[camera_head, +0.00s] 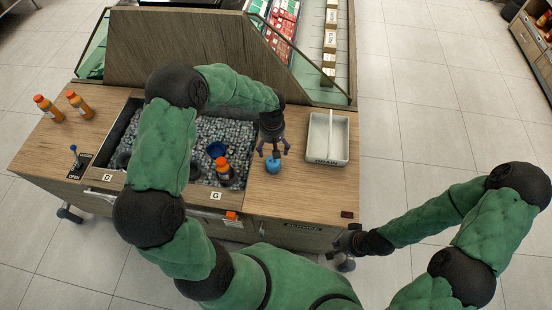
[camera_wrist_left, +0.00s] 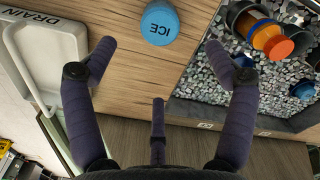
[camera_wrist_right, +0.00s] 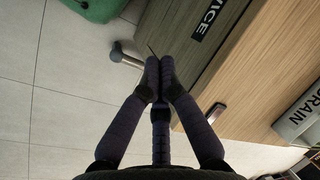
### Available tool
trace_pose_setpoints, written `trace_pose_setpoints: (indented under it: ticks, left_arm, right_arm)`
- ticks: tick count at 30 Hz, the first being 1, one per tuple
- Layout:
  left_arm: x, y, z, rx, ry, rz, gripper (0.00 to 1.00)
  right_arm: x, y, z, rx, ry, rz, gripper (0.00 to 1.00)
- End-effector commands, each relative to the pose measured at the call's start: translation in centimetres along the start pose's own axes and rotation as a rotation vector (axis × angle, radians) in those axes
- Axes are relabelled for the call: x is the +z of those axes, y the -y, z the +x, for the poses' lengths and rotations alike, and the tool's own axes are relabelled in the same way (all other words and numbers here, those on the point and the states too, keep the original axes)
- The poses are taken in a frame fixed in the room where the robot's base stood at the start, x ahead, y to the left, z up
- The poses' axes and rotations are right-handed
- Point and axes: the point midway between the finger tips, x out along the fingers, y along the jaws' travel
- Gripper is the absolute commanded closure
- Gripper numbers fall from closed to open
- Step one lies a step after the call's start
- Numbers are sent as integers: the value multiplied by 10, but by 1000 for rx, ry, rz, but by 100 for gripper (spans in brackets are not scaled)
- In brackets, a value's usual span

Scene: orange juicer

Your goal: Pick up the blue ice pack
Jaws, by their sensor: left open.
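The blue ice pack (camera_head: 273,167), a short blue cylinder, stands on the wooden counter strip between the ice well and a white drain tray. In the left wrist view the ice pack (camera_wrist_left: 160,22) shows the word ICE. It is beyond the fingertips and not between them. My left gripper (camera_head: 273,150) reaches down close to the ice pack, with its fingers spread and empty; the fingers also show wide apart in the left wrist view (camera_wrist_left: 160,48). My right gripper (camera_head: 344,262) is low beside the counter's front right corner. Its fingertips meet in the right wrist view (camera_wrist_right: 159,75), with nothing seen between them.
The white drain tray (camera_head: 313,148) stands right of the ice pack. Left of it, the ice well (camera_head: 235,135) holds an orange-capped bottle (camera_head: 224,170) and a blue item (camera_head: 216,149). Two orange bottles stand far left. A wooden panel (camera_head: 180,45) rises behind.

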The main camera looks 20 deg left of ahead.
Motion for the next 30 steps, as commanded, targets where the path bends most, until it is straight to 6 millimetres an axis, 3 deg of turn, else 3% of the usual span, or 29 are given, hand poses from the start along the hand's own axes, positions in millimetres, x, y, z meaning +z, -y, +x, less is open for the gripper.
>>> trace_pose_setpoints:
  ticks: [12, 19, 27, 30]
  left_arm:
    - [-1, 1, 51, -5, 0, -7, 15]
    - [-1, 0, 65, -3, -1, -5, 15]
    - [-1, -2, 102, -4, 0, -5, 15]
    - [-1, -2, 107, -2, 0, -5, 15]
  right_arm:
    - [0, -4, 10, 0, 1, 0, 100]
    - [0, -4, 12, 0, 0, 0, 100]
    - [-1, -7, 20, 0, 0, 0, 100]
    - [-1, -8, 21, 0, 0, 0, 100]
